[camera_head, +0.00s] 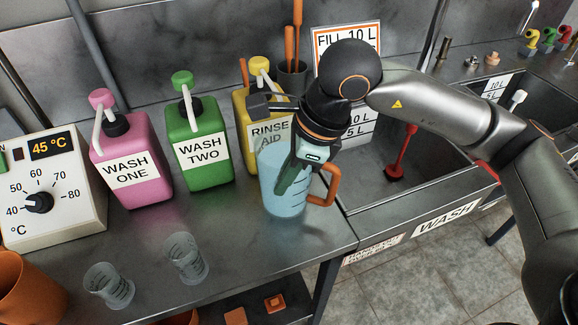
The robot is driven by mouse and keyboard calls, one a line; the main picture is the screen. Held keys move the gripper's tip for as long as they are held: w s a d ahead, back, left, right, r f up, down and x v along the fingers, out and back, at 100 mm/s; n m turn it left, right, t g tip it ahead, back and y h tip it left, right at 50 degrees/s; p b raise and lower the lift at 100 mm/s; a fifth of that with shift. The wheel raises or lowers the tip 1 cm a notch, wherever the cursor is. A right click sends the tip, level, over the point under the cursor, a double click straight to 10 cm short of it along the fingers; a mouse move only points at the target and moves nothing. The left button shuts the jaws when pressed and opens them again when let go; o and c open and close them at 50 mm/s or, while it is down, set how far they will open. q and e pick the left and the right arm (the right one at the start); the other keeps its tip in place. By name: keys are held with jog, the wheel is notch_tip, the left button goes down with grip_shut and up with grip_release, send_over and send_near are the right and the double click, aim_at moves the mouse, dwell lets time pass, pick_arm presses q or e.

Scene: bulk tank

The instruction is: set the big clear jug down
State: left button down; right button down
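The big clear jug (281,195) is upright over the front right part of the steel counter, beside the sink. It looks pale blue, and its orange handle (326,186) faces right. My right gripper (280,145) comes in from the upper right and appears shut on the jug's upper body. One dark finger lies across the near side of the jug. The other reaches left, in front of the yellow bottle. The gripper hides much of the jug's rim. Whether the jug's base touches the counter is hard to tell. My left gripper is not in view.
Pink (130,165), green (200,150) and yellow (245,125) pump bottles stand behind and left of the jug. Two small clear beakers (187,258) (109,287) stand near the front edge. The sink (385,195) lies right. Bare counter (235,225) shows left of the jug.

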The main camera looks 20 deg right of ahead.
jog(key=shift+d+f, duration=0.3)
jog(key=shift+f, duration=0.4)
jog(key=shift+a, duration=0.1)
jog(key=shift+f+b, duration=0.1)
jog(key=shift+b, duration=0.2)
jog(key=c, duration=1)
grip_release()
jog(key=shift+s, duration=0.1)
jog(key=shift+c, duration=0.2)
jog(key=v, duration=1.2)
jog(key=shift+p, duration=0.3)
